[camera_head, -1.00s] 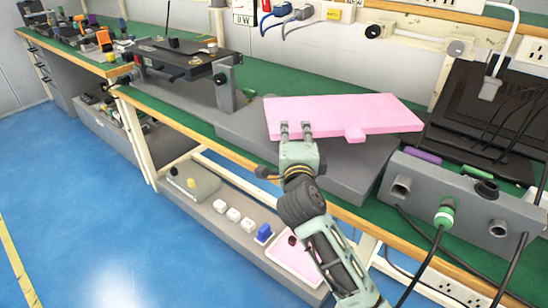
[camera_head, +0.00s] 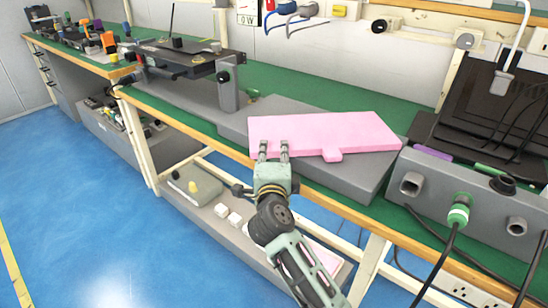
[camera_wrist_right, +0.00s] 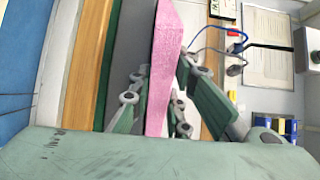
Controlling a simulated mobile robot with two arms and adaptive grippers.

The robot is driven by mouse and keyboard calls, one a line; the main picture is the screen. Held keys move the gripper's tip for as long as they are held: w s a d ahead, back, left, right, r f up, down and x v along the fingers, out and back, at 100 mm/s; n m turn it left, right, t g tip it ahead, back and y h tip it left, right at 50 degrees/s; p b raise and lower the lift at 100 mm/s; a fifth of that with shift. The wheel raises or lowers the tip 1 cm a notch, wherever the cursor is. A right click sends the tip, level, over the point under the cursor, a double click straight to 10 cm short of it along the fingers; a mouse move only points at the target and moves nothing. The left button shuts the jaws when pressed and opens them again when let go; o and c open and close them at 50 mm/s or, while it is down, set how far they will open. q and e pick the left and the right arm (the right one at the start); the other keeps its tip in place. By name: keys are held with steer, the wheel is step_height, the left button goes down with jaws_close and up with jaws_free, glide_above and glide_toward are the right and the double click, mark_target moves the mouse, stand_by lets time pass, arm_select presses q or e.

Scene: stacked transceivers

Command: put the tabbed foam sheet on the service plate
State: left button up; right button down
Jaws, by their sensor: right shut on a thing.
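The pink tabbed foam sheet (camera_head: 325,131) lies flat in the head view, its small tab (camera_head: 332,156) toward the front edge. My right gripper (camera_head: 273,150) is shut on the sheet's near left part; the wrist view shows the sheet (camera_wrist_right: 164,60) edge-on between the fingers (camera_wrist_right: 165,105). The sheet is over a grey plate (camera_head: 340,186) on the green bench, which seems to be the service plate. I cannot tell whether the sheet touches the plate or hovers just above it. My left gripper is not in view.
A grey box with connectors and cables (camera_head: 460,200) stands right of the plate. A black device on a grey stand (camera_head: 227,88) is at the left. A dark laptop-like unit (camera_head: 490,125) is at the back right. A lower shelf (camera_head: 205,205) holds small parts.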

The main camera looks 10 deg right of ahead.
steer(key=shift+f, duration=0.1)
steer(key=c, duration=1.7)
jaws_free()
steer(key=shift+o, duration=0.2)
